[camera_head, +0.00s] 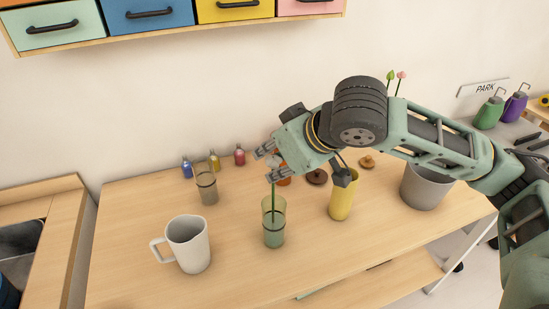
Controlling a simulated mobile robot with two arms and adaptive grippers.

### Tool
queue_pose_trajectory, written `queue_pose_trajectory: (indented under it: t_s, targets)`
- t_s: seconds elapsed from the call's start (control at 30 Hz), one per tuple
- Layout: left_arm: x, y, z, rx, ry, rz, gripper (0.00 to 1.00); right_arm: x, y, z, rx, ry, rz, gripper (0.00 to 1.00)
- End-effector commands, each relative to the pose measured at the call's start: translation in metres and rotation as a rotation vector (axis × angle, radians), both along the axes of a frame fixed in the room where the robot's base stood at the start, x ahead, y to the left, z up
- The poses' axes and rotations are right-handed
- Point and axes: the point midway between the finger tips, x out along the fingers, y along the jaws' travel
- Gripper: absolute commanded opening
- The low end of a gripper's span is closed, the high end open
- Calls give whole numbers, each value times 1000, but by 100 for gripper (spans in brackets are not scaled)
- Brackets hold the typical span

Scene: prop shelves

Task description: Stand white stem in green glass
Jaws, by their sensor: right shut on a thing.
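The green glass (273,232) stands upright near the middle of the table. My right gripper (269,164) is above it, shut on a thin green stem (274,196). The stem runs nearly upright from the fingers down into the mouth of the glass. Its flower head is hidden or cannot be made out, so I cannot confirm that it is white. Whether the stem's lower end touches the bottom of the glass is unclear. My left gripper is not in view.
A white mug (188,244) and a brownish glass (206,187) stand left of the green glass. A yellow vase (341,203) and a grey pot (424,188) stand right. Small bottles (213,161) line the back. The front of the table is clear.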

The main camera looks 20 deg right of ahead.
Motion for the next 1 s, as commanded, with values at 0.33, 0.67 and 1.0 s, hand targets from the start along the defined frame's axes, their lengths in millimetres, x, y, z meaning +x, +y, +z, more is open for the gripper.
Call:
queue_pose_trajectory:
  t_s: [0.33,0.67,1.0]
  targets:
    - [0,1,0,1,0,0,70,0,0,0,-1,0,-1,39]
    - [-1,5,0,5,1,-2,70,-1,-1,2,0,-1,-1,40]
    - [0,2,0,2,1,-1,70,-33,-17,45,0,-7,-3,40]
